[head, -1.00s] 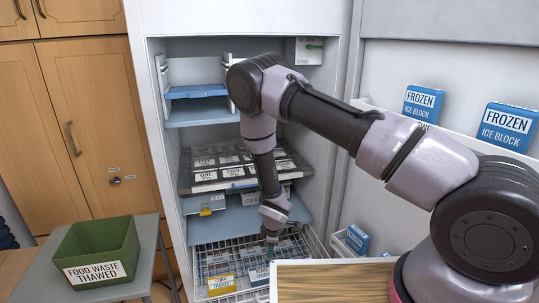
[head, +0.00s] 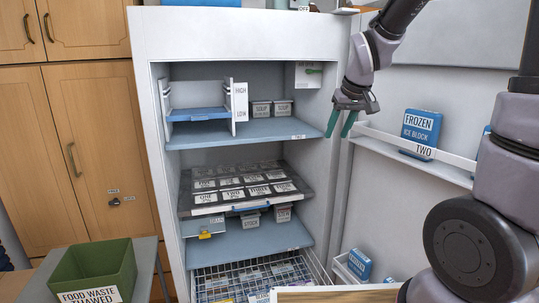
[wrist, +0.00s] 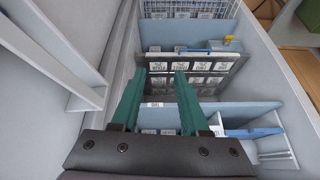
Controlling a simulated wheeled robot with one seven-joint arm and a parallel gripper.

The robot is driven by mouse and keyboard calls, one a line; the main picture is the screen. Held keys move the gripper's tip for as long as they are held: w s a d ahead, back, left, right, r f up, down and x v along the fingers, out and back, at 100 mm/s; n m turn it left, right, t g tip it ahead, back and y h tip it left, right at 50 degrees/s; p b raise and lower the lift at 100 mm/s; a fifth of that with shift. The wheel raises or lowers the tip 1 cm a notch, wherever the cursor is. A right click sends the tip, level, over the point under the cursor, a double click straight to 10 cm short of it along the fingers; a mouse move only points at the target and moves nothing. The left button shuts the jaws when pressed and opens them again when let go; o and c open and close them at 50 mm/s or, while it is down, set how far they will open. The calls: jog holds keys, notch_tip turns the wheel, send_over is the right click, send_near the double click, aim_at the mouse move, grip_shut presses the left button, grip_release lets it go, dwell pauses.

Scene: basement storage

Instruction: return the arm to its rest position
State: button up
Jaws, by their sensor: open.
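My gripper (head: 341,124) hangs at the right edge of the open freezer (head: 245,35), in front of the upper shelf level, with its green fingers pointing down. In the wrist view my gripper (wrist: 159,80) has its two fingers apart with nothing between them. My arm rises out of the top of the head view, so part of it is hidden. Below and beyond the fingers in the wrist view are the dark tray of labelled packs (wrist: 192,72) and the wire basket (wrist: 185,9).
Soup tubs (head: 272,108) stand on the upper shelf (head: 240,131). A green food waste bin (head: 95,268) stands on a grey table at left. A wooden board edge (head: 335,294) shows at front.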

jog(key=s+d+r+m+t, duration=0.1)
jog(key=s+d+r+m, duration=0.2)
jog(key=s, duration=0.6)
jog(key=s+d+r+m+t, duration=0.1)
jog(key=s+d+r+m, duration=0.2)
jog(key=s+r, duration=0.5)
jog(key=shift+s+y, duration=0.3)
jog(key=shift+s, duration=0.25)
jog(key=shift+a, duration=0.2)
